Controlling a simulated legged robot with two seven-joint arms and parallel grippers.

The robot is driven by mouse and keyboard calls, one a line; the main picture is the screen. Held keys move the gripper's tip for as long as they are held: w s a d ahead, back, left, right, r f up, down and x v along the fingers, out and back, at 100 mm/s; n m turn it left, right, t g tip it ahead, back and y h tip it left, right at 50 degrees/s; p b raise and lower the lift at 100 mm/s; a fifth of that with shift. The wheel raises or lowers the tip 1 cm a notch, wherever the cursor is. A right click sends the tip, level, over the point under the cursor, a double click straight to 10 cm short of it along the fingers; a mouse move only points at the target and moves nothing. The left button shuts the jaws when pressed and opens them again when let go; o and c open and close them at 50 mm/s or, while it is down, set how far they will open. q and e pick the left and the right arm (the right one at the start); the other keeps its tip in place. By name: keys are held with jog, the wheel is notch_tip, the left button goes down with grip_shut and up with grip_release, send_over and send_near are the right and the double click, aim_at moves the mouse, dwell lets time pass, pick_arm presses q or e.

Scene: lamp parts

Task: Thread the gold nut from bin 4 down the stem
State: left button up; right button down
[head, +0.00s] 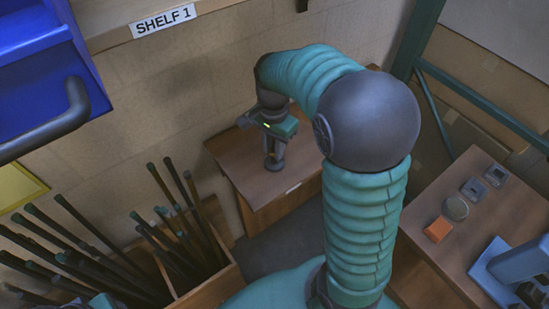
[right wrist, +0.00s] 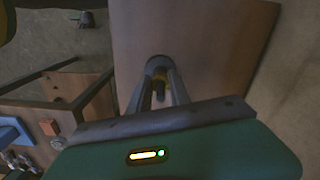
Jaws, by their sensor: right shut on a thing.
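My right gripper (head: 273,158) points down over the small wooden table by the wall. A dark upright rod, which looks like the stem (right wrist: 159,93), shows between the fingers. A dark round part lies around or behind the fingertips. Fingers and dimness hide whether the nut sits around the stem or only against it. My left gripper cannot be made out.
The small table (head: 235,150) is otherwise bare. A wooden bin of dark rods (head: 190,215) stands at the left. A second table (head: 470,240) at the right bears an orange block (head: 438,229), a round grey piece and a blue device. A blue bin (head: 40,60) hangs upper left.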

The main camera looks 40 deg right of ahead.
jog(key=shift+a+f+m+p, duration=0.1)
jog(key=shift+m+p, duration=2)
jog(key=shift+m, duration=0.6)
jog(key=shift+f+m, duration=0.1)
jog(key=shift+m, duration=0.2)
jog(key=shift+p, duration=0.5)
jog(key=shift+m+p, duration=1.05)
jog(key=shift+m, duration=0.45)
jog(key=shift+m+p, duration=1.45)
jog(key=shift+m, duration=0.05)
jog(key=shift+w+m, duration=0.1)
jog(key=shift+m, duration=0.3)
